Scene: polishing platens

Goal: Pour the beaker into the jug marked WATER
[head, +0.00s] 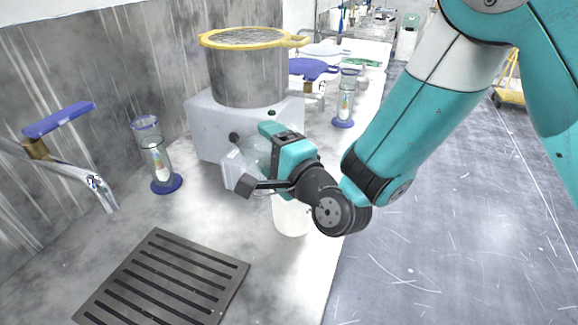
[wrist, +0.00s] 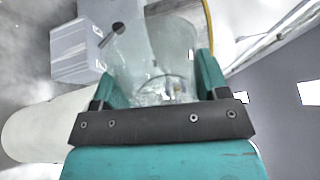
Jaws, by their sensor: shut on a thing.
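My gripper (head: 258,168) is shut on a clear glass beaker (head: 257,148), raised above the worktop in front of a pale box. In the wrist view the beaker (wrist: 150,50) is between the two teal fingers of my gripper (wrist: 157,88), with some clear, glinting content near them. A white, rounded vessel (head: 291,217) stands on the worktop below my gripper, partly hidden by it. It also shows in the wrist view (wrist: 38,128), at the left and apart from the beaker. I see no lettering on it, so I cannot tell whether it is the WATER jug.
A metal pot (head: 245,78) with a yellow-rimmed sieve (head: 250,38) stands on the pale box (head: 207,125). Two glass cylinders with blue bases (head: 166,184) (head: 344,122) stand nearby. A blue-levered tap (head: 60,120) and slotted drain (head: 165,280) are at left. The floor is right.

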